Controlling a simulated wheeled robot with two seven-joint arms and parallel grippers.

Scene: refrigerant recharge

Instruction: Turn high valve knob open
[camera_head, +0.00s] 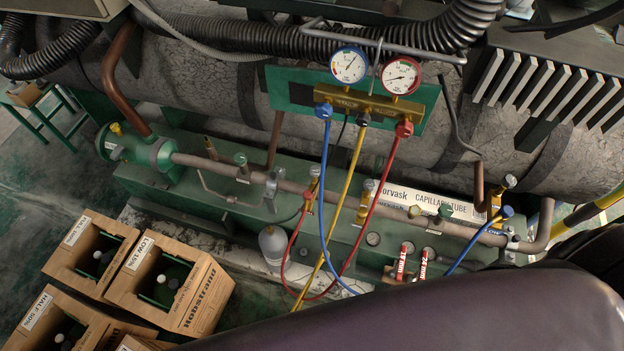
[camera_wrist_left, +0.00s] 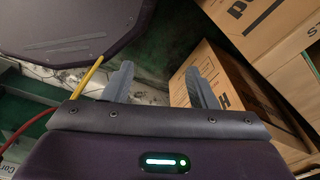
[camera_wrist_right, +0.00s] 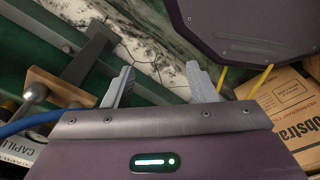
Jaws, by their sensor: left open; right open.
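The gauge manifold is a brass bar (camera_head: 372,101) on a green plate, below a blue-rimmed gauge (camera_head: 348,65) and a red-rimmed gauge (camera_head: 401,76). A red knob (camera_head: 404,128) sits at its right end, and I take it as the high valve knob. A blue knob (camera_head: 323,110) sits at the left end. Blue, yellow and red hoses hang below. My left gripper (camera_wrist_left: 160,90) is open and empty near cardboard boxes in the left wrist view. My right gripper (camera_wrist_right: 162,87) is open and empty in the right wrist view. Neither gripper shows in the head view.
Cardboard boxes (camera_head: 205,300) holding bottles stand on the floor at lower left. A horizontal pipe (camera_head: 290,187) with valves crosses the green frame below the manifold. A grey cylinder (camera_head: 272,245) stands beside the hoses. My dark arm covers the lower right of the head view.

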